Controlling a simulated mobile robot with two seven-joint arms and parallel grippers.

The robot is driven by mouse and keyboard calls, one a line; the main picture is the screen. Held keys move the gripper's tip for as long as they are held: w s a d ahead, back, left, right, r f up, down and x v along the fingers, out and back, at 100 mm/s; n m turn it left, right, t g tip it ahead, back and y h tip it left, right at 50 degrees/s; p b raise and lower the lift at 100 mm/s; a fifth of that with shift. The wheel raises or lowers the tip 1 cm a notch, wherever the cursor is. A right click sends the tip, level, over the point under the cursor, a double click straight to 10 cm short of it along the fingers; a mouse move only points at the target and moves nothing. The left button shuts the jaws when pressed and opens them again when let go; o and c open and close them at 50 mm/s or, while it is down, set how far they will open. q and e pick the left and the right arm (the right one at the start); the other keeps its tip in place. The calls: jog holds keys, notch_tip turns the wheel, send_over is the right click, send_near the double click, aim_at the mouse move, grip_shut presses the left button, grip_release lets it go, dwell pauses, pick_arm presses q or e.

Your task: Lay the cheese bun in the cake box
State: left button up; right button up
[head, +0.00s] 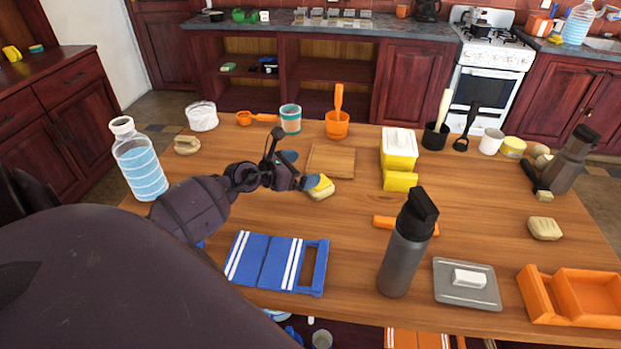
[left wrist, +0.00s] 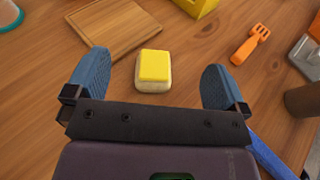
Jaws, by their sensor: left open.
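The cheese bun (head: 320,188), a pale bun with a yellow slab on top, lies on the wooden table right of my left gripper (head: 300,171). In the left wrist view the bun (left wrist: 153,72) shows between and just beyond the two blue fingers, apart from both. My left gripper is open and empty. I cannot tell for sure which thing is the cake box; an open orange box (head: 572,297) with a low partition stands at the right front, and a yellow box (head: 399,155) with a white top stands behind the bun. My right gripper is out of view.
A cutting board (head: 331,161) lies behind the bun. A blue striped item (head: 277,262) lies in front. A dark bottle (head: 407,245) stands upright at the front middle, near a grey tray (head: 451,296). A water bottle (head: 137,160) stands at the left. Bare table surrounds the bun.

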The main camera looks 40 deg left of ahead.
pick_arm(q)
jog(key=w+d+r+m+g+h+b, duration=0.35)
jog(key=w+d+r+m, duration=0.45)
jog(key=w+d+r, duration=0.5)
jog(key=m+g+y+b, duration=0.4)
jog(key=m+g+y, duration=0.35)
jog(key=g, duration=0.25)
send_over(321, 184)
jog(key=shift+m, duration=0.45)
jog(key=f, duration=1.1)
jog(key=shift+w+f, duration=0.35)
jog(key=shift+s+a+m+g, duration=0.15)
jog(key=shift+s+m+g, duration=0.15)
jog(key=shift+s+g, duration=0.05)
notch_tip(321, 184, down, 11)
jog(key=shift+r, duration=0.1)
jog(key=c, duration=0.9)
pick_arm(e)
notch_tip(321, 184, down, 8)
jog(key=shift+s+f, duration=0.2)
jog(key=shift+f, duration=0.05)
pick_arm(q)
jog(key=shift+r, duration=0.15)
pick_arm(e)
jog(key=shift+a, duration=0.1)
